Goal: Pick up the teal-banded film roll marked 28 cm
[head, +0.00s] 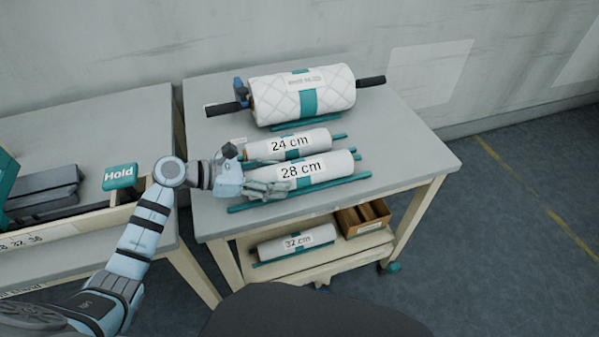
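The 28 cm film roll (328,165) is white with a teal band and a "28 cm" label. It lies on the grey table top (420,165) between teal rails, at the front of the rolls. My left gripper (270,188) is at the left end of this roll, its fingers pointing right. The fingers overlap the roll's lower left end in the picture and hide part of it. I cannot tell whether they touch it, or whether they are open or shut. My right gripper is not in view.
A 24 cm roll (313,141) lies just behind, and a large quilted roll (335,88) on a dark bar behind that. A 32 cm roll (314,237) and a brown box (349,224) are on the lower shelf. A "Hold" sign (120,177) stands on the left table.

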